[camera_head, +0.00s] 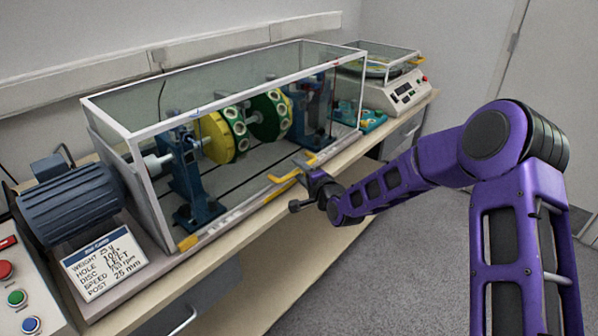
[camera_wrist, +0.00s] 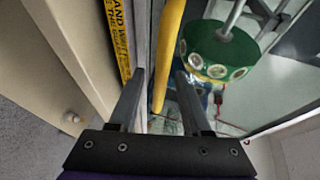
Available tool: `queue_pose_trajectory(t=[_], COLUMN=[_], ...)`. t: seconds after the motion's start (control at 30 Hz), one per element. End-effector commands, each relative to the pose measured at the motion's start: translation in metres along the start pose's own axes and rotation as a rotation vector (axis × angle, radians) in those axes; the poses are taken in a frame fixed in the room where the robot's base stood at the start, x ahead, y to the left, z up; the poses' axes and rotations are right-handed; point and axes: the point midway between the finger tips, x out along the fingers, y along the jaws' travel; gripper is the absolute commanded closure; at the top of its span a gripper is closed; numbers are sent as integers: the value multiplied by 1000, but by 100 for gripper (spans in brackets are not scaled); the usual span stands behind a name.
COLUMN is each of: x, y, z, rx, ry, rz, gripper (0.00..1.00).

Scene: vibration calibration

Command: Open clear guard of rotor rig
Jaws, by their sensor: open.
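The clear guard (camera_head: 180,110) is a glass-like box with a pale frame. It is closed over the rotor rig on the bench. Inside are a yellow disc (camera_head: 222,138) and a green disc (camera_head: 270,116) on a shaft; the green disc also shows in the wrist view (camera_wrist: 225,50). A yellow handle (camera_head: 290,171) is on the guard's lower front edge. My gripper (camera_head: 306,186) is at the handle, in front of the guard. In the wrist view my gripper (camera_wrist: 160,85) is open, with its fingers on either side of the yellow handle bar (camera_wrist: 168,50). I cannot tell whether they touch it.
A blue motor (camera_head: 75,203), a label card (camera_head: 104,262) and a panel of buttons (camera_head: 20,285) stand at the left. A balance-like instrument (camera_head: 395,88) and a teal tray (camera_head: 372,120) are at the right. The floor before the bench (camera_head: 400,270) is clear.

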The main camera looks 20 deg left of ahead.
Motion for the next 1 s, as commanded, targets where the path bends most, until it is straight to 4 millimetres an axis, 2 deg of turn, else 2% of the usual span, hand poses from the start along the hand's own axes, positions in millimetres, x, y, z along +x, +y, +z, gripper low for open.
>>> queue_pose_trajectory(t=[0.33, 0.6, 1.0], x=[4, 3, 3], y=[0, 0, 0], z=[0, 0, 0], rx=[-1, -1, -1], ry=[0, 0, 0], rz=[0, 0, 0], gripper=[53, 100, 100])
